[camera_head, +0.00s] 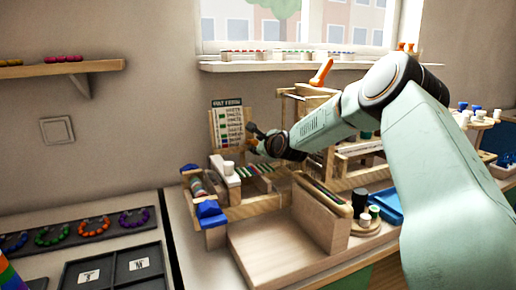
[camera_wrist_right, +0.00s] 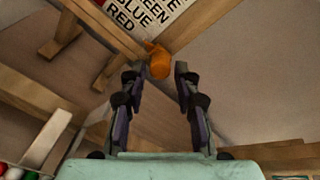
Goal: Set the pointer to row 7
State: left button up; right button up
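The list board (camera_head: 228,125), a white chart with lines of text and colored marks on a wooden stand, stands upright at the back. In the wrist view its printed face (camera_wrist_right: 150,12) shows partly, with words such as BLUE and RED. An orange knob (camera_wrist_right: 158,62), which looks like the pointer, sits at the chart's edge; a small orange spot (camera_head: 249,143) shows there in the head view. My right gripper (camera_head: 254,136) is beside the board's right edge. In the wrist view its fingers (camera_wrist_right: 156,72) are open around the knob's sides, with gaps visible. Which row the pointer marks cannot be told.
A wooden frame with rods (camera_head: 258,172) lies below the board. A wooden tray (camera_head: 275,255) and a blue tray (camera_head: 387,204) are nearer. Bead rings (camera_head: 95,226) lie on a dark board at left. A window shelf (camera_head: 290,66) is behind.

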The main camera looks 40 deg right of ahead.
jog(key=shift+w+a+r, duration=0.15)
jog(key=shift+a+r, duration=0.05)
jog(key=shift+a, duration=0.05)
jog(key=shift+d+f, duration=0.15)
jog(key=shift+d, duration=0.05)
jog(key=c, duration=0.3)
grip_shut()
jog(key=shift+a, duration=0.1)
